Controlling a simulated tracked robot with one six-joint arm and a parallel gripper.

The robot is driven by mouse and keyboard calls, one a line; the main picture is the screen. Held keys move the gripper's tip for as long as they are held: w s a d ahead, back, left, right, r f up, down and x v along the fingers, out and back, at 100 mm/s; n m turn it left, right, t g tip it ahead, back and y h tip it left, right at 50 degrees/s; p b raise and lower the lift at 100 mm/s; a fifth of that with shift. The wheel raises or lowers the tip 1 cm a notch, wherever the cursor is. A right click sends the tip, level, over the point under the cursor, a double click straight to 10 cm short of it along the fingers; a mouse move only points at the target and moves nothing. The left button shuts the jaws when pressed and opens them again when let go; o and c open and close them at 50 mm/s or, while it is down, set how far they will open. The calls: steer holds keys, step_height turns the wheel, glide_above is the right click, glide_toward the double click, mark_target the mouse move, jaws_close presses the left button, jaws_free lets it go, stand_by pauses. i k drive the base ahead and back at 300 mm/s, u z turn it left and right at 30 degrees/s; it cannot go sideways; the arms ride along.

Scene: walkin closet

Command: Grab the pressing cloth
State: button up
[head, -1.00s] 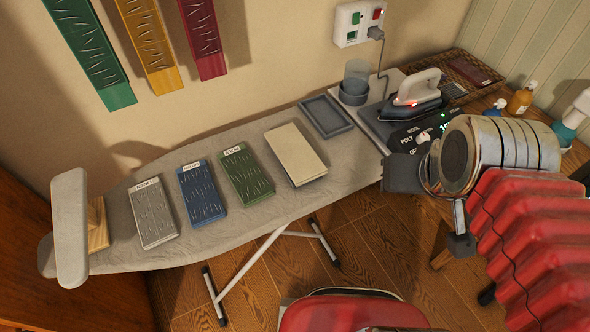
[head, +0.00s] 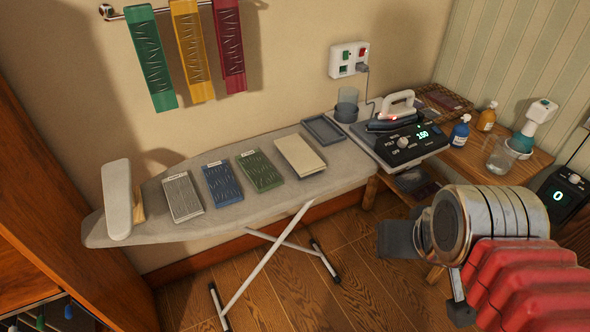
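A cream folded cloth (head: 300,157), which looks like the pressing cloth, lies flat on the grey ironing board (head: 240,206), toward its right end. My gripper (head: 392,240) is in front and to the right of the board, apart from the cloth. Its dark end points left over the floor. The fingers are seen edge-on, so I cannot tell whether they are open or shut. I see nothing held at its end.
Green, blue and grey labelled panels (head: 222,183) lie left of the cloth; an empty grey tray (head: 327,129) lies behind it. A padded sleeve board (head: 117,199) stands at the left end. Floor in front is clear.

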mark_target(304, 160)
steer(key=k, duration=0.7)
steer(key=u, duration=0.95)
steer(key=i, duration=1.5)
steer(key=u, duration=0.05)
